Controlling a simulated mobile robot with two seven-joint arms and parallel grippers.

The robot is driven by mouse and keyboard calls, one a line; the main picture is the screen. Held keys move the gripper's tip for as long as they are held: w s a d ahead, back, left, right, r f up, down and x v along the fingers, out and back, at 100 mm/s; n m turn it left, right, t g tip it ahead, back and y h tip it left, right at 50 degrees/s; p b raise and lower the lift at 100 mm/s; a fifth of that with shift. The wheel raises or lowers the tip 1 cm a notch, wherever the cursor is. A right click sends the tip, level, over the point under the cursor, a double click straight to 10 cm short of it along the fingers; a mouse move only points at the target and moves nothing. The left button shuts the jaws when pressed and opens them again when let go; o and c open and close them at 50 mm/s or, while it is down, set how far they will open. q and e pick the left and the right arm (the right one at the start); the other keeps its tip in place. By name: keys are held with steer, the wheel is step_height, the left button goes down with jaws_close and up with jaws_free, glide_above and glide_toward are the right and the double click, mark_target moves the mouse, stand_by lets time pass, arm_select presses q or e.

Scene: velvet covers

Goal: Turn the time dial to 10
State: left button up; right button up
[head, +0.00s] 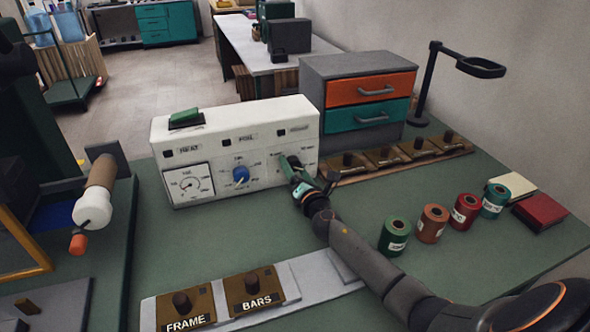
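A white control box (225,142) stands on the green bench. It has a round gauge (189,184) at left and a blue dial (240,175) in the middle. At the right of its front face is a dark dial (290,161) with small scale marks around it, mostly hidden by my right gripper; its setting cannot be read. My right gripper (294,172) is at this dial, its fingertips at or very close to it. Whether the fingers are closed on it is not clear. My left gripper is not in view.
A drawer cabinet (335,67) stands behind the box, with a lamp (430,80) to its right. Several foil rolls (433,222) stand right of my arm. FRAME and BARS holders (228,327) lie in front. A handled machine (95,205) is at left.

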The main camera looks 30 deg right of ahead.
jaws_close()
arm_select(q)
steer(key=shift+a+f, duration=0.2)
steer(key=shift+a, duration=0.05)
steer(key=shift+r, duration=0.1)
arm_select(e)
steer(key=shift+n, duration=0.3)
steer(key=n+p, duration=0.1)
steer(key=n, duration=0.2)
steer(key=shift+n, duration=0.3)
steer(key=n+p, duration=0.1)
steer(key=n, duration=0.2)
steer(key=shift+d+n, duration=0.1)
steer(key=shift+n, duration=0.2)
steer(key=n+p, duration=0.1)
steer(key=n, duration=0.3)
steer(key=shift+r+p, duration=0.1)
steer(key=shift+p, duration=0.25)
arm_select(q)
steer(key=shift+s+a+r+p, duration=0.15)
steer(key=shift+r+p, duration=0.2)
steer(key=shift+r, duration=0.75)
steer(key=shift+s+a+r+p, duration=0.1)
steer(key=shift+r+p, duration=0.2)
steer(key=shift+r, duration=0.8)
arm_select(e)
steer(key=shift+n, duration=2)
